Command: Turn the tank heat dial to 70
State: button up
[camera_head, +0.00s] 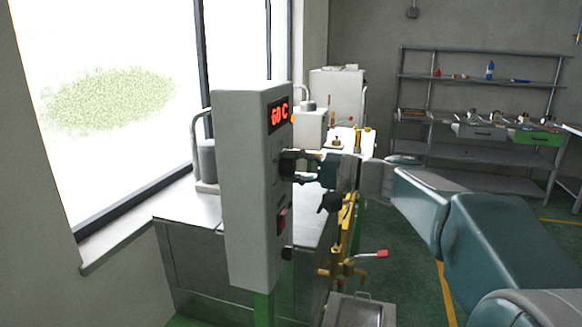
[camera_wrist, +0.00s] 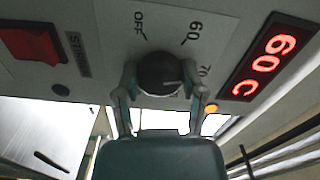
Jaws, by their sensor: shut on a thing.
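The tank heat dial (camera_wrist: 158,73) is a round black knob with a pale pointer line. In the wrist view the line points right, roughly toward the partly hidden 70 mark (camera_wrist: 203,70) and away from the 60 mark (camera_wrist: 195,32). The OFF mark (camera_wrist: 140,22) is at the upper left. My gripper (camera_wrist: 160,84) is shut on the dial, one finger on each side. The red display (camera_wrist: 269,62) reads 60 C, also in the head view (camera_head: 278,114). There my gripper (camera_head: 299,166) meets the grey control box (camera_head: 245,200) and hides most of the dial.
A red rocker switch (camera_wrist: 32,42) with a label is at the wrist view's left. An orange lamp (camera_wrist: 211,108) is near the right finger. A metal bench (camera_head: 185,210) stands behind the box, and a red-tipped lever (camera_head: 381,254) is below my arm. Shelving (camera_head: 480,150) is farther back.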

jog(key=shift+d+f+m, duration=0.1)
jog(key=shift+f+m, duration=0.1)
jog(key=shift+m, duration=1.2)
jog(key=shift+w+f, duration=0.1)
jog(key=o, duration=1.1)
jog(key=shift+o, duration=0.2)
jog(key=shift+d, duration=0.1)
jog(key=shift+d, duration=0.2)
jog(key=v, duration=1.1)
jog(key=shift+d, duration=0.25)
